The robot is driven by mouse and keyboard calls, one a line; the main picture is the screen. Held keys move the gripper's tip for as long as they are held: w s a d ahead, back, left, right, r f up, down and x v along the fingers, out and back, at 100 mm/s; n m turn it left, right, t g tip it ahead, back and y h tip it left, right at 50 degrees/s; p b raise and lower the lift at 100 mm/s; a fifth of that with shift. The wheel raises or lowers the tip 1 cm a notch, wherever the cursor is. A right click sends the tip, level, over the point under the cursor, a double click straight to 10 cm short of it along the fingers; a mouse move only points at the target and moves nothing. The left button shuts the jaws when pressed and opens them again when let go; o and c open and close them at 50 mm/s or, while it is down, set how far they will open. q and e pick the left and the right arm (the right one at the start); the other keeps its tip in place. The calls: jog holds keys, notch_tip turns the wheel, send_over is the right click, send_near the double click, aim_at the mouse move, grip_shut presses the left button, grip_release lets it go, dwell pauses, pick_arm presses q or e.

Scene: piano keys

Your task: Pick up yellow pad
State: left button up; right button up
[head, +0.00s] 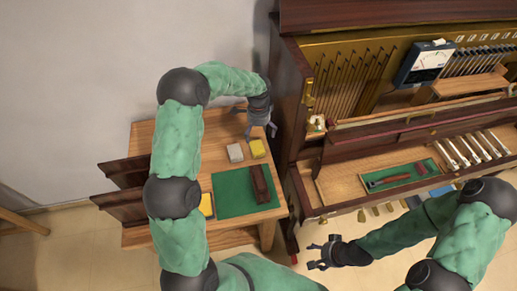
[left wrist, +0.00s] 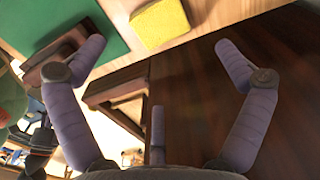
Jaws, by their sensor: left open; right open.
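A yellow pad (head: 257,148) lies on the wooden side table, to the right of a grey pad (head: 235,152) and just above the green mat in the head view. A second yellow thing (head: 206,204) lies at the mat's left edge, partly hidden by my left arm. My left gripper (head: 259,121) is open and empty, close above the first yellow pad in the picture. In the left wrist view a yellow pad (left wrist: 160,22) shows at the top, beyond the spread fingers (left wrist: 161,48) and not between them. My right gripper (head: 318,256) is open and empty in front of the piano.
The side table (head: 218,127) holds a green mat (head: 232,196) with a dark brown block (head: 261,184) on it. The opened piano (head: 340,170) stands close to the table's right, with a tool tray (head: 400,176) and a meter (head: 424,62). A wall is behind the table.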

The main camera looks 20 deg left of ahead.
pick_arm(q)
send_over(257, 147)
jog(key=f, duration=0.3)
jog(key=f+b, duration=0.1)
jog(key=f, duration=0.1)
jog(key=shift+w+d, duration=0.15)
jog(key=shift+d, duration=0.1)
jog(key=shift+a+f+b, duration=0.15)
jog(key=shift+f+b, duration=0.25)
jog(key=shift+f, duration=0.9)
jog(key=shift+a+f+b, duration=0.1)
jog(key=shift+f+b, duration=0.3)
jog(key=shift+f, duration=0.9)
jog(key=shift+r, duration=0.1)
jog(key=shift+c, duration=0.3)
jog(key=c, duration=1.1)
